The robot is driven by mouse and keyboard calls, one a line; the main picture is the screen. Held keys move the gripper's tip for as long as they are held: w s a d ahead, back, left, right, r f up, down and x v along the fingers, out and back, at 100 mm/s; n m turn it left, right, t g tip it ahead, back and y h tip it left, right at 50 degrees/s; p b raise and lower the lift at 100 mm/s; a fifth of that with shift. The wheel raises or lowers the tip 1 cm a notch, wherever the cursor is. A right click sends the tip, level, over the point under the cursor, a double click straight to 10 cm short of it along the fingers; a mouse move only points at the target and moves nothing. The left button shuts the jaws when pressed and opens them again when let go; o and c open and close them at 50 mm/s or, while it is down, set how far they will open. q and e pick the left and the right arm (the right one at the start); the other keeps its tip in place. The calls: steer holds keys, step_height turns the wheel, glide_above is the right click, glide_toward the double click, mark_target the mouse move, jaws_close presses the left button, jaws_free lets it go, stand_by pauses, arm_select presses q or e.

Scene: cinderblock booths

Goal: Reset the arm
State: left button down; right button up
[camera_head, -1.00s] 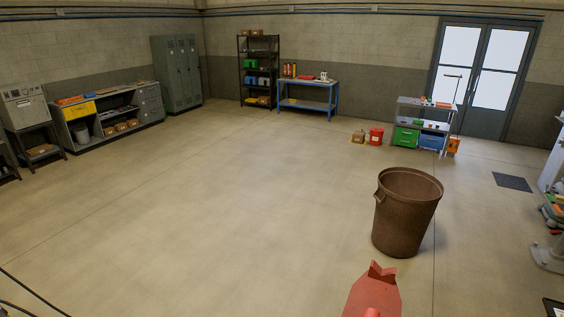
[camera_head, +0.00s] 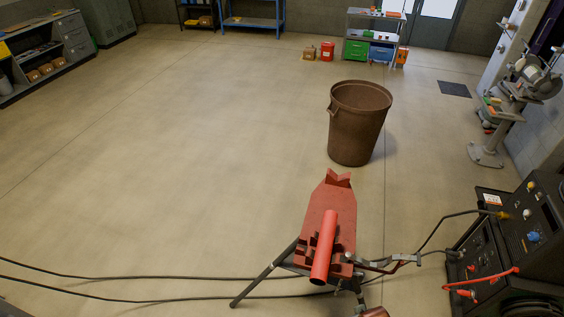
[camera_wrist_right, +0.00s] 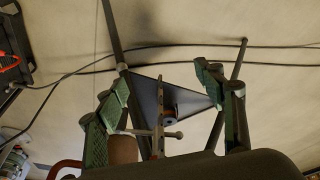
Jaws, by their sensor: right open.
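My right gripper (camera_wrist_right: 160,80) shows in the right wrist view with its two green-padded fingers spread wide and nothing held between them. Beyond the fingers is a dark triangular plate (camera_wrist_right: 190,92) with legs running out over the floor. It looks like part of the tripod stand, but its distance from the fingers is hard to judge. In the head view a red stand (camera_head: 332,205) on dark legs carries a red pipe (camera_head: 324,250), with a metal clamp (camera_head: 385,263) at its right. Neither gripper shows in the head view.
A black welding machine (camera_head: 515,240) stands at the right, with cables (camera_head: 150,278) across the floor. A brown bin (camera_head: 358,125) stands behind the stand. A bench grinder (camera_head: 535,80) is at the far right.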

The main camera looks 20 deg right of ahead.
steer(key=s+a+f+g+b, duration=0.1)
steer(key=s+f+b, duration=0.15)
steer(key=f, duration=1.25)
steer(key=s+f+b, duration=0.1)
steer(key=s+f, duration=0.3)
steer(key=f, duration=1)
steer(key=s+f+g+b, duration=0.1)
steer(key=s+f+b, duration=0.1)
steer(key=s+f, duration=0.7)
steer(key=shift+a+f+n+y, duration=0.3)
steer(key=shift+f+n, duration=0.1)
steer(key=shift+f, duration=0.45)
steer(key=s+f, duration=0.1)
steer(key=s, duration=0.1)
steer(key=s+f, duration=0.2)
steer(key=s, duration=0.1)
steer(key=s+f+b, duration=0.1)
steer(key=s, duration=0.1)
steer(key=shift+s+d+f, duration=0.25)
steer(key=shift+s, duration=0.1)
